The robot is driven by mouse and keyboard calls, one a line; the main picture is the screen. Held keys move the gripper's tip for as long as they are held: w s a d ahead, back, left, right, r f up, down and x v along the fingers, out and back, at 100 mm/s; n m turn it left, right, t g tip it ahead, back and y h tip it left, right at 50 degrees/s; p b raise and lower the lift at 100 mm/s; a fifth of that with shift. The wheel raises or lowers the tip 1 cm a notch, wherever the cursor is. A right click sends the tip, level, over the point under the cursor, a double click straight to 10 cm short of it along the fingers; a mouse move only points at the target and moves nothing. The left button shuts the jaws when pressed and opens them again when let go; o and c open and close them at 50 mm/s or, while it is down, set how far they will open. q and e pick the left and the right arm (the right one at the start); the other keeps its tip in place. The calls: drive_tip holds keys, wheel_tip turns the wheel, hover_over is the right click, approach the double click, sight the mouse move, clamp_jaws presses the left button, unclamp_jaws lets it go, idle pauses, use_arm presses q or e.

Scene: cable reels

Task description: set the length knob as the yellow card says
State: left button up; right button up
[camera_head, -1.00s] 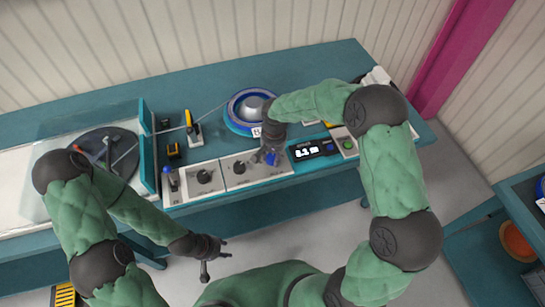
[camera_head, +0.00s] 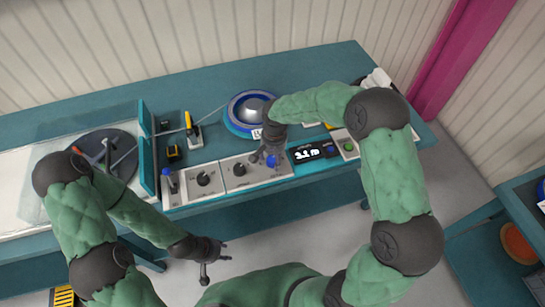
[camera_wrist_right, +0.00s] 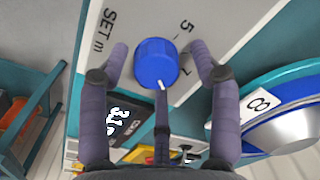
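The blue length knob (camera_wrist_right: 155,62) is on a pale panel marked "SET m", with a white pointer line toward the bottom of the right wrist view. It also shows in the head view (camera_head: 271,161). My right gripper (camera_wrist_right: 160,56) is open, one finger on each side of the knob, with small gaps visible. It also shows in the head view (camera_head: 266,156). The dark display (camera_head: 313,150) is lit, but I cannot read its digits surely. A yellow patch (camera_head: 330,125), perhaps the card, is mostly hidden behind my right arm. My left gripper (camera_head: 215,268) appears open and empty in front of the bench.
A blue-rimmed reel (camera_head: 246,112) with a white label stands behind the knob panel. Two black knobs (camera_head: 204,178) and a blue-topped lever (camera_head: 170,183) are to its left. A green button (camera_head: 349,146) is right of the display. A clear guard covers the left spool.

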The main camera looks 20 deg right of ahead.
sight(274, 158)
drive_tip(key=shift+s, duration=0.1)
wheel_tip(274, 158, up, 12)
drive_tip(key=shift+d, duration=0.2)
idle(0.3)
idle(0.5)
